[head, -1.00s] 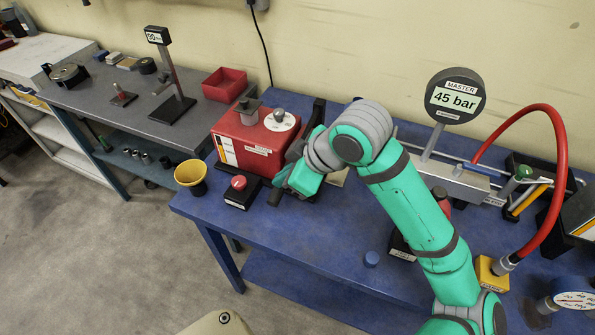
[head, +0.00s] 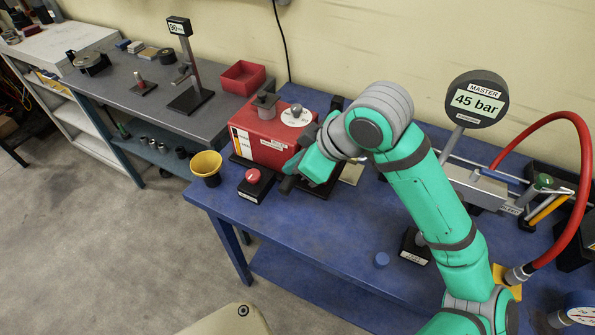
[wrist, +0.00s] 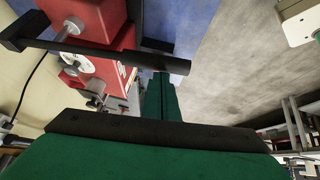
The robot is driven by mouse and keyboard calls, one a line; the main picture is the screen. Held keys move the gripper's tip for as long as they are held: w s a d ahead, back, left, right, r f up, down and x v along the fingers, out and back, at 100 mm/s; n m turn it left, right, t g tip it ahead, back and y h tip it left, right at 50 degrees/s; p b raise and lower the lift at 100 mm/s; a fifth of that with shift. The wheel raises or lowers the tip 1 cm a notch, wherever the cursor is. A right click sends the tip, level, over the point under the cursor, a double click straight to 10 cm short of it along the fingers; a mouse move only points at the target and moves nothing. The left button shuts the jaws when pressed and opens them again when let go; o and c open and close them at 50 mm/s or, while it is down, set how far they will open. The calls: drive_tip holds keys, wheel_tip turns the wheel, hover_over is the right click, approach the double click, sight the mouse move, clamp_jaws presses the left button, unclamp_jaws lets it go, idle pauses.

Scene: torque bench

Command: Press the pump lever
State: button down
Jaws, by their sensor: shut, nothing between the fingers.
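The pump lever is a long dark bar (wrist: 110,55) crossing the upper left of the wrist view, beside the red pump body. The red pump box (head: 268,137) stands on the blue bench in the head view. My gripper (wrist: 161,78) is shut and empty, and its dark fingertips show close to the lever's free end in the wrist view. I cannot tell whether they touch it. In the head view my gripper's green body (head: 317,164) is just right of the box's front corner, and my arm hides much of the lever.
A red push button on a black base (head: 253,177) and a yellow cup (head: 206,165) stand at the bench's front left. The master gauge (head: 476,100) reads 45 bar. A red hose (head: 580,150) arches at the right.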

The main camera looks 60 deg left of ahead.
drive_tip(key=s+v, duration=0.1)
drive_tip(key=v, duration=0.9)
drive_tip(key=shift+r, duration=0.4)
drive_tip(key=shift+w+d, duration=0.1)
drive_tip(key=shift+w, duration=0.05)
idle(1.8)
